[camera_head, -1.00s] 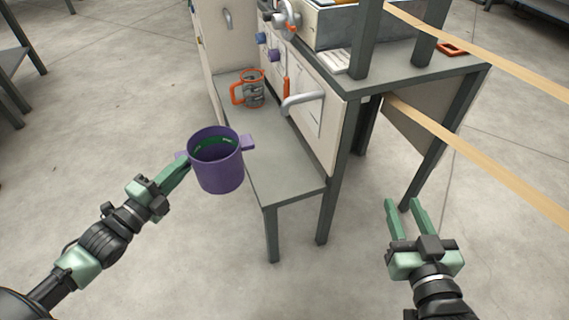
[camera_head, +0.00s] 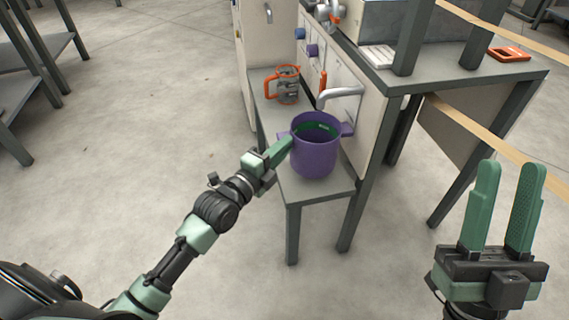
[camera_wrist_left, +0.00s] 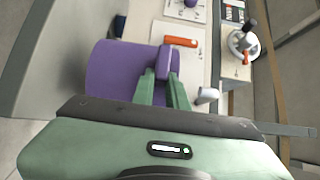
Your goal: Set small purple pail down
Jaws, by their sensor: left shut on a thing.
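The small purple pail (camera_head: 314,157) is upright, over the near end of the low grey bench (camera_head: 325,191) in the head view. I cannot tell whether its base touches the bench. A green patch shows inside it. My left gripper (camera_head: 284,148) is shut on the pail's left side handle. In the left wrist view the pail (camera_wrist_left: 112,70) lies just beyond the fingers (camera_wrist_left: 161,88), which close on its handle. My right gripper (camera_head: 505,208) is open and empty, at the lower right of the head view, away from the pail.
An orange-handled clear mug (camera_head: 287,86) stands farther back on the bench. A grey bent handle (camera_head: 341,94) juts from the machine panel just behind the pail. A higher table (camera_head: 450,84) stands to the right. Open floor (camera_head: 130,130) lies to the left.

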